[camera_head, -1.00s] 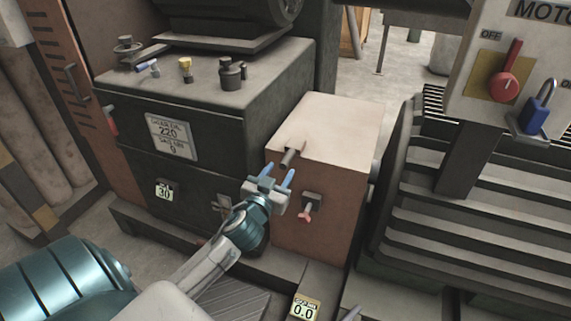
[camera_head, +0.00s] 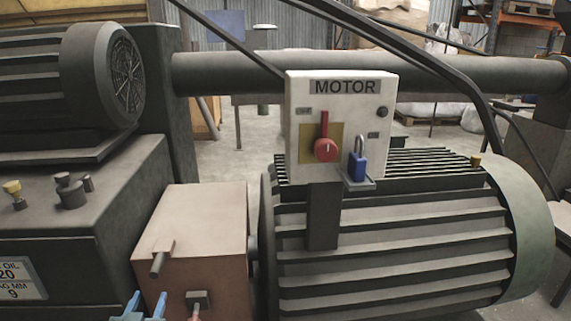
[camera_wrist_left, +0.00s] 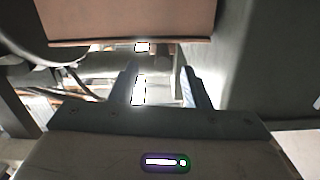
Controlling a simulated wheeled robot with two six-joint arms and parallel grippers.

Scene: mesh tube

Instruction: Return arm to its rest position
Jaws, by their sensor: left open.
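My left gripper (camera_head: 143,307) shows only by its blue fingertips at the bottom edge of the head view, in front of the orange-brown box (camera_head: 195,235). In the left wrist view its two fingers (camera_wrist_left: 160,88) stand apart with nothing between them. The lower edge of a brown box face (camera_wrist_left: 130,18) is ahead of them at the top of that view. The rest of my left arm is out of the head view. My right gripper is in neither view.
A white MOTOR switch box (camera_head: 305,100) with a red handle (camera_head: 326,149) and a blue padlock (camera_head: 357,167) stands before the large finned motor (camera_head: 390,245). A dark cabinet (camera_head: 70,225) with small fittings on top is at left. A horizontal pipe (camera_head: 230,73) crosses behind.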

